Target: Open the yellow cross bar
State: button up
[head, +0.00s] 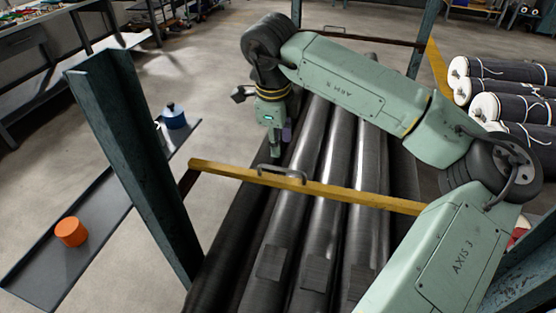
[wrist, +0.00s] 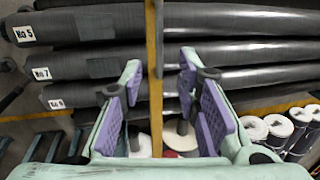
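The yellow cross bar (head: 345,194) runs across the dark rolls in the head view, from the left post toward the right, where my arm covers its end. A grey handle (head: 283,173) stands on its left half. My gripper (head: 281,146) points down just behind the handle in the head view. In the wrist view the bar (wrist: 154,60) runs upright in the picture between the two purple-padded fingers of my gripper (wrist: 160,75). The fingers are spread and empty, with gaps on both sides of the bar. I cannot tell whether a finger touches the handle.
Long dark rolls (head: 336,145) lie under the bar. White-ended rolls (head: 490,108) lie at right. Floor is clear behind the shelf.

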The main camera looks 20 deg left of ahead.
aim_at(280, 168)
jog(key=f, duration=0.3)
jog(key=w+f+p, duration=0.1)
jog(key=f, duration=0.5)
jog(key=shift+w+p, duration=0.35)
jog(key=shift+p, duration=0.05)
jog(key=shift+c, duration=0.2)
grip_shut()
